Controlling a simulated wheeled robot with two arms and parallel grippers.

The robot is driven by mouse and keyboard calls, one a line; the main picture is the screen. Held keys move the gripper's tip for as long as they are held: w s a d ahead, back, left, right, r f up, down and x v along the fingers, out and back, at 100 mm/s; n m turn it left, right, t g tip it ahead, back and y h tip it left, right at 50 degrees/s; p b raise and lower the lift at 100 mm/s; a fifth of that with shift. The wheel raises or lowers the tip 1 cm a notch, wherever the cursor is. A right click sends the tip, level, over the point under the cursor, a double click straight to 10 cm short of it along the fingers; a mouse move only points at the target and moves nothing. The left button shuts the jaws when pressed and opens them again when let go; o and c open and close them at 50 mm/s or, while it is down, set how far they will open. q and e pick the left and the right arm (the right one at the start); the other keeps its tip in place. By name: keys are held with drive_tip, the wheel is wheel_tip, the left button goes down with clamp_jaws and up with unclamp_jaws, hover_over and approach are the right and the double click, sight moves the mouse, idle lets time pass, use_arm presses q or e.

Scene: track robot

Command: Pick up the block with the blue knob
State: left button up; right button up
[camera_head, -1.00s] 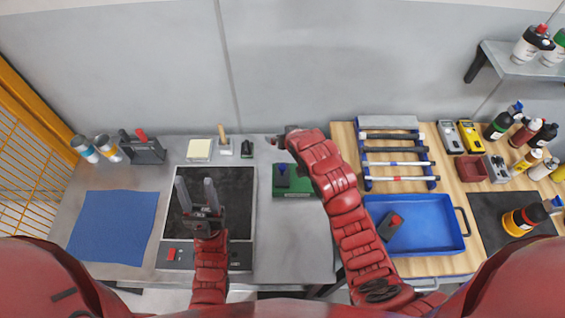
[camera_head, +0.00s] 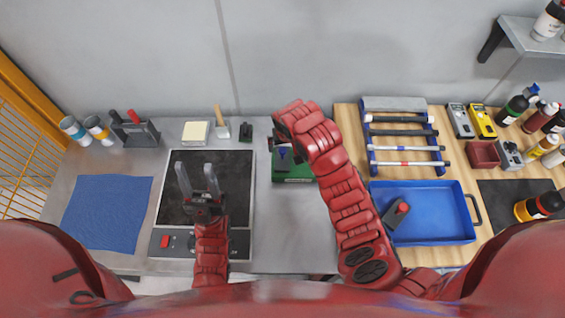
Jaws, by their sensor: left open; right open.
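The block with the blue knob (camera_head: 284,153) stands on a green base (camera_head: 292,178) in the middle of the grey bench, partly hidden by my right gripper and wrist. My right gripper (camera_head: 277,143) is open above or beside the block's far side; I cannot tell whether it touches. My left gripper (camera_head: 197,178) is open and empty, above the black panel (camera_head: 230,185) left of the block.
A blue cloth (camera_head: 105,212), a tool holder (camera_head: 140,133), a yellow notepad (camera_head: 195,132) and a brush (camera_head: 221,125) are on the left. A tool rack (camera_head: 405,140) and a blue tray (camera_head: 435,215) stand right. Bare bench lies in front of the green base.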

sight(284, 151)
drive_tip(key=b+x, duration=0.1)
drive_tip(key=x, duration=0.1)
drive_tip(key=shift+f, duration=0.4)
drive_tip(key=b+x, duration=0.2)
drive_tip(key=x, duration=0.3)
drive_tip(key=shift+a+f+b, duration=0.1)
drive_tip(key=shift+a+b, duration=0.05)
drive_tip(key=shift+b, duration=0.15)
drive_tip(key=shift+c, duration=0.4)
clamp_jaws()
